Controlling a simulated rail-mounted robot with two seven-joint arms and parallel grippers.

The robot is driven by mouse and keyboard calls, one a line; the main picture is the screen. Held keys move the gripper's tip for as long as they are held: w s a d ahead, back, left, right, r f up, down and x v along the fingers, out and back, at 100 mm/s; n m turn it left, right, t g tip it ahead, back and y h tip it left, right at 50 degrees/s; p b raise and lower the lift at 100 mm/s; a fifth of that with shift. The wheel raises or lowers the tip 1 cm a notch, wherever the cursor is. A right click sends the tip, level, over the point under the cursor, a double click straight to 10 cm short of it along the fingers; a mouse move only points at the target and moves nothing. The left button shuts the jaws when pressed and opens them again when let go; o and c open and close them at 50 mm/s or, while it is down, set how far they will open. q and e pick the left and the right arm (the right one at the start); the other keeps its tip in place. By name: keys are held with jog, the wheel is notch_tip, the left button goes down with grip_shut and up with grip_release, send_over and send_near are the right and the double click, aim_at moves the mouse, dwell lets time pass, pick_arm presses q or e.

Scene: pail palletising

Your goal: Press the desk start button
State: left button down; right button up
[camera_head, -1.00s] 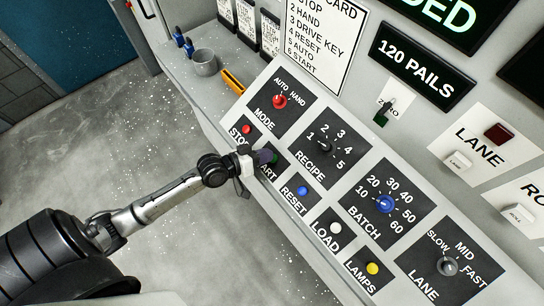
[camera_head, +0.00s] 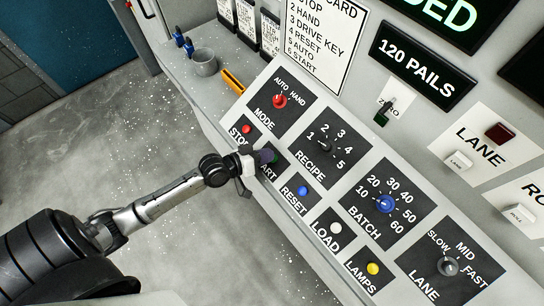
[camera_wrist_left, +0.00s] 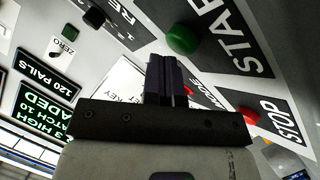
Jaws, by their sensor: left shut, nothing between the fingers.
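The green START button (camera_wrist_left: 183,40) shows clear of the fingers in the left wrist view, on its dark label plate. My right gripper is not in view.
The red STOP button (camera_head: 247,129) is just above START, and the blue RESET button (camera_head: 302,190) just below. The MODE knob (camera_head: 280,101) and RECIPE knob (camera_head: 325,146) are nearby. Open floor lies left of the desk.

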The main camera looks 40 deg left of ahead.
pick_arm(q)
jog(key=shift+f, duration=0.1)
dwell(0.5)
jog(key=shift+w+f, duration=0.2)
jog(key=shift+f, duration=0.1)
jog(key=shift+r, duration=0.15)
dwell(0.5)
jog(key=shift+s+r+p, duration=0.2)
jog(key=shift+r+p, duration=0.15)
jog(key=shift+p, duration=0.05)
jog(key=shift+s+r+p, duration=0.2)
jog(key=shift+r+p, duration=0.05)
jog(key=shift+p, duration=0.1)
jog(key=r+p, duration=0.1)
jog(key=s+r+p, duration=0.1)
jog(key=r+p, duration=0.1)
jog(key=s+r+p, duration=0.1)
jog(key=p, duration=0.1)
jog(key=shift+s+a+r, duration=0.2)
jog(key=shift+s+a, duration=0.05)
